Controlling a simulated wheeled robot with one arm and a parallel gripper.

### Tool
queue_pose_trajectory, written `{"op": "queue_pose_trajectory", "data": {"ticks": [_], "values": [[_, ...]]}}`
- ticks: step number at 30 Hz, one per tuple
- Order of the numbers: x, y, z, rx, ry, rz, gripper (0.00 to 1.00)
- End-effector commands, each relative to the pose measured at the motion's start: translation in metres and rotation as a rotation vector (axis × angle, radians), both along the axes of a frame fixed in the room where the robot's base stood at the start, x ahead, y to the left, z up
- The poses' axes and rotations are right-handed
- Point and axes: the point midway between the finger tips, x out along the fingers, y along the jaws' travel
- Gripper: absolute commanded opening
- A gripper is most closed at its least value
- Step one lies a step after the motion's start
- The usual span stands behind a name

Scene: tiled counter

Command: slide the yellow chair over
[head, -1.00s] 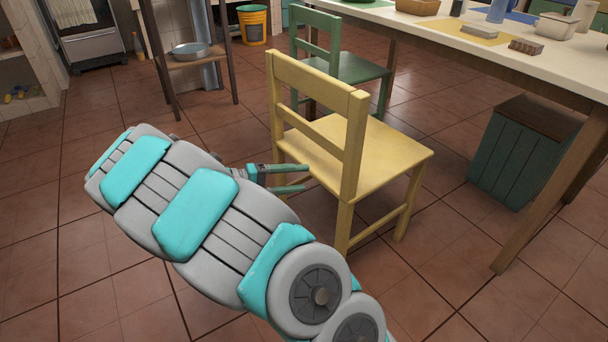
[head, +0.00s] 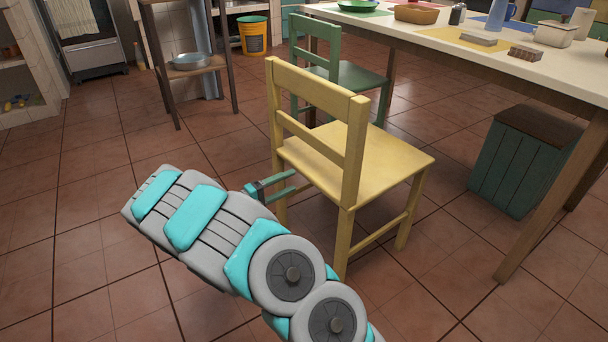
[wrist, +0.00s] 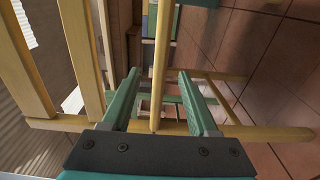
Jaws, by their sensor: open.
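The yellow chair (head: 390,165) stands upright on the floor in the middle of the head view, its slatted back toward me. Yellow back slats (wrist: 85,50) show at the left of that view.
A green chair (head: 355,78) stands just behind the yellow one. A long table (head: 470,50) with dishes runs along the right, a green crate (head: 515,170) under it. A wooden shelf stand (head: 190,70) is at the back left. The tiled floor at left and front is clear.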

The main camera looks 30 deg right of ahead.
Motion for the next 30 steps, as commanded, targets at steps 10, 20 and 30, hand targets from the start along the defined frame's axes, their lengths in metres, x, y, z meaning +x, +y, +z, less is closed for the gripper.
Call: {"op": "queue_pose_trajectory", "data": {"ticks": [10, 20, 30], "values": [[0.005, -0.063, -0.003, -0.002, -0.003, -0.004, 0.60], [0.008, -0.074, -0.001, -0.002, 0.000, 0.001, 0.60], [0.007, -0.074, -0.001, -0.002, -0.001, 0.000, 0.36]]}}
